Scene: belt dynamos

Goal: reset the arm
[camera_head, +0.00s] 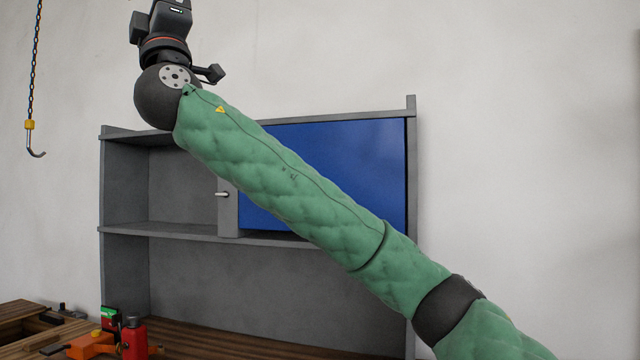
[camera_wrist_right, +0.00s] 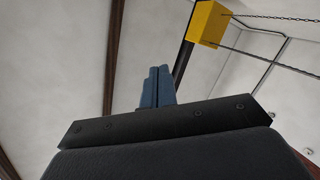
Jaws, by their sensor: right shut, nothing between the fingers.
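My right arm (camera_head: 290,185), in a green padded sleeve, crosses the head view from the lower right to the upper left. Its dark wrist (camera_head: 165,45) is raised at the top left, and the fingers are beyond the top edge there. In the right wrist view my right gripper (camera_wrist_right: 157,72) shows its blue fingers close together, with nothing held between them. It points upward toward the wall and ceiling. My left arm and gripper are not in view.
A grey shelf unit (camera_head: 125,231) with a blue panel (camera_head: 345,160) stands behind my arm. A wooden worktop holds a red object (camera_head: 133,338) and an orange tool (camera_head: 90,345). A chain hook (camera_head: 35,150) hangs at left. A yellow box (camera_wrist_right: 207,22) hangs overhead.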

